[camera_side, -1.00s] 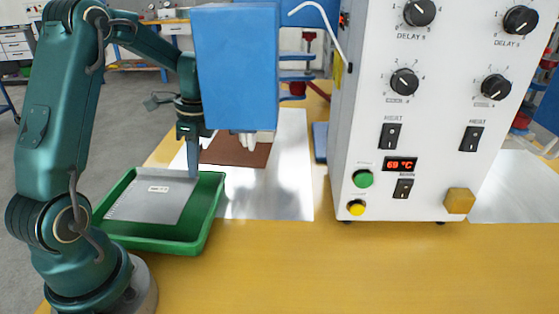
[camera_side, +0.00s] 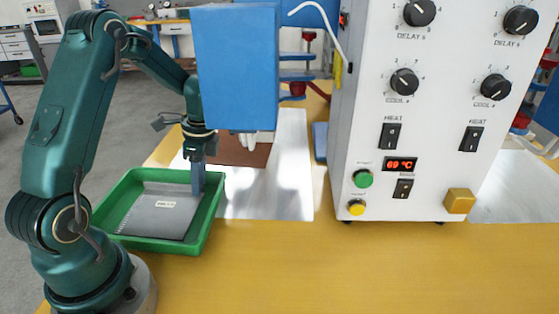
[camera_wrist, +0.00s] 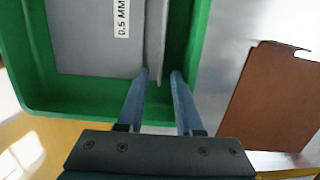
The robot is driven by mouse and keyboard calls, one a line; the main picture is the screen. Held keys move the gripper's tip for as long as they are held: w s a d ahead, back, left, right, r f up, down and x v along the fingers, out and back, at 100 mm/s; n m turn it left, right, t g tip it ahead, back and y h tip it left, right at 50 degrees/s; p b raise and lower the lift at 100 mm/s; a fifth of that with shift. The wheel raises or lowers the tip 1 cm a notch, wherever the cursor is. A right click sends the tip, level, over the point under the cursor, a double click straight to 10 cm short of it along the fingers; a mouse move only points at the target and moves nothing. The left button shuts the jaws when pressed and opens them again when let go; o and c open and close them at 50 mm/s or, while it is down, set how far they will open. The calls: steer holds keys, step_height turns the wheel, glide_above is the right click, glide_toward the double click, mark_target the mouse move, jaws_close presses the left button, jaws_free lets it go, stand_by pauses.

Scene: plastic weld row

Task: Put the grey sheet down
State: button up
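The grey sheet (camera_side: 150,218) lies inside the green tray (camera_side: 205,222), with a small white label on it. In the wrist view the sheet (camera_wrist: 88,40) shows a "0.5 MM" label and a raised edge strip on its right side. My gripper (camera_side: 197,190) reaches down into the tray at the sheet's right edge. In the wrist view my gripper (camera_wrist: 160,74) has its two fingers apart, with clear gaps around the end of the raised strip between them. The sheet's underside is hidden.
A brown sheet (camera_wrist: 275,100) lies on a shiny metal plate (camera_side: 275,190) right of the tray. A blue machine head (camera_side: 235,65) hangs above the plate. A white control box (camera_side: 435,120) stands to the right. The yellow tabletop (camera_side: 330,270) is clear in front.

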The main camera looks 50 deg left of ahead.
step_height(320, 180, up, 12)
steer(key=shift+w+d, duration=0.25)
steer(key=shift+w, duration=0.05)
stand_by(0.3)
steer(key=shift+r, duration=0.1)
steer(key=s+r+m+y, duration=0.2)
steer(key=s+m+y, duration=0.1)
steer(key=s, duration=0.3)
steer(key=s+d+n+t+h, duration=0.2)
steer(key=d+n, duration=0.4)
steer(key=d, duration=0.3)
steer(key=s+d+n+t+h, duration=0.1)
steer(key=d+n+t, duration=0.3)
steer(key=d, duration=0.5)
steer(key=shift+s+r+n+t+h, duration=0.2)
steer(key=shift+s+n+t+h, duration=0.25)
steer(key=shift+n, duration=0.45)
